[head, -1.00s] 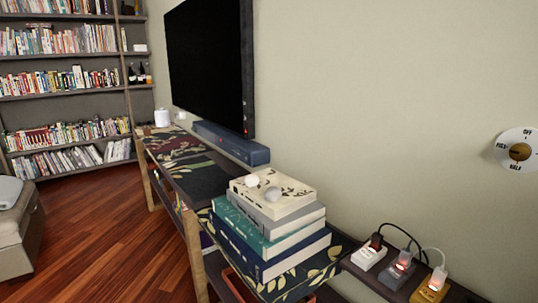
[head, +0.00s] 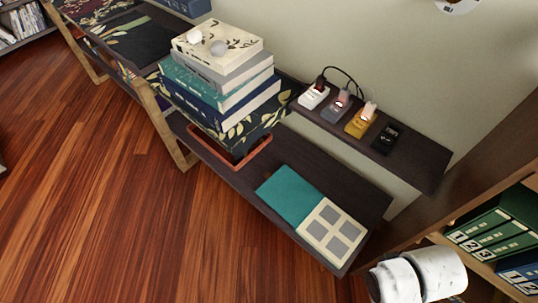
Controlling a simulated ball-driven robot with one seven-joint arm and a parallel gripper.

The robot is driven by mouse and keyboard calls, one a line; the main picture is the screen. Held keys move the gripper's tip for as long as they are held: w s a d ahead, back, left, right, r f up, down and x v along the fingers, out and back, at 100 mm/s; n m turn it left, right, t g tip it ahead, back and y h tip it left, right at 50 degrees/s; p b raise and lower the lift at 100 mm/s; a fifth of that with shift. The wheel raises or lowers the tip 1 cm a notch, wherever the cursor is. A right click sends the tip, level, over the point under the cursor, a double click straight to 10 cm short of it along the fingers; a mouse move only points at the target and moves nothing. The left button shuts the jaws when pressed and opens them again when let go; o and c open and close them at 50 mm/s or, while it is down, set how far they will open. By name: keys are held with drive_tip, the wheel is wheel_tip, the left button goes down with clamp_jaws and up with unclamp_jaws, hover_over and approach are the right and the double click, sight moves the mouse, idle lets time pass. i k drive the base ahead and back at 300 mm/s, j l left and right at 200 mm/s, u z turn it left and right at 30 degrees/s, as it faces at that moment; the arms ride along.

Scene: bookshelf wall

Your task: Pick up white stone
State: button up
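The white stone (head: 194,36) is a small, pale, rounded stone. It lies on the cream cover of the top book in a stack (head: 226,70) in the head view, upper left of centre. A similar greyish stone (head: 218,48) lies just to its right on the same cover. Both stones are unobstructed. My gripper is not in view. A white, rounded part of my arm shows at the bottom right, well away from the stack.
The stack stands on a dark leaf-patterned surface (head: 259,131) against the wall. Several small plug-like boxes (head: 313,96) with cables sit on a shelf to its right. A teal and cream item (head: 309,215) lies on the lower shelf. Wooden floor (head: 120,200) at left is clear.

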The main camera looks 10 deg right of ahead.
sight(194, 36)
drive_tip(key=j+z, duration=0.2)
drive_tip(key=z, duration=0.15)
drive_tip(key=i+j+z, duration=0.1)
drive_tip(key=z, duration=0.3)
drive_tip(key=j+z, duration=0.25)
drive_tip(key=j, duration=0.8)
drive_tip(key=j+z, duration=0.25)
drive_tip(key=j, duration=1.85)
